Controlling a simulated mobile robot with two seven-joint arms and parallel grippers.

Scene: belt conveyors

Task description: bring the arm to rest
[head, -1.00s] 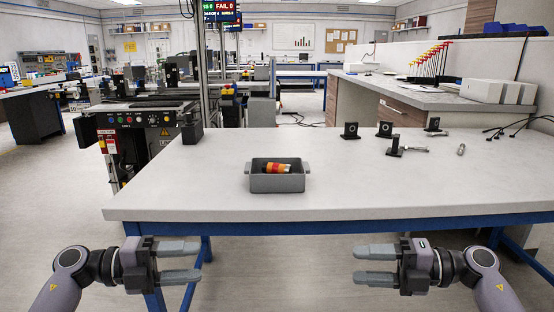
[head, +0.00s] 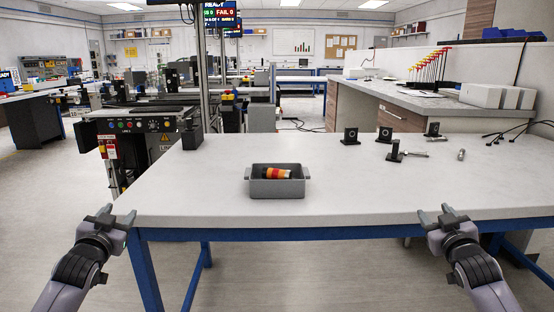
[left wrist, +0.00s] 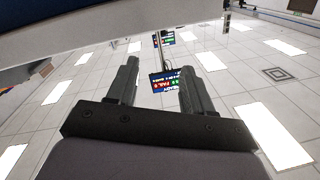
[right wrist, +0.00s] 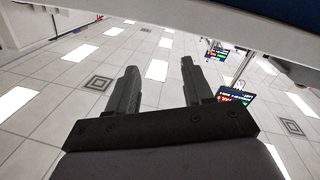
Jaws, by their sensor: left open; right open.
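My left gripper (head: 112,214) is open and empty in the head view, at the front left corner of the table, with its fingers apart and pointing up and away. In the left wrist view its two fingers (left wrist: 157,85) are apart with nothing between them. My right gripper (head: 436,213) is open and empty at the table's front edge on the right. In the right wrist view its fingers (right wrist: 159,85) are also apart and empty. Both wrist views look up at the ceiling, with the table's underside along the top.
The white table (head: 350,200) has a grey bin (head: 277,189) holding an orange, yellow and black cylinder (head: 277,173). Black blocks (head: 350,136) and metal parts (head: 461,154) stand at the back right. A conveyor control panel (head: 133,125) is at the left. The table's front half is mostly clear.

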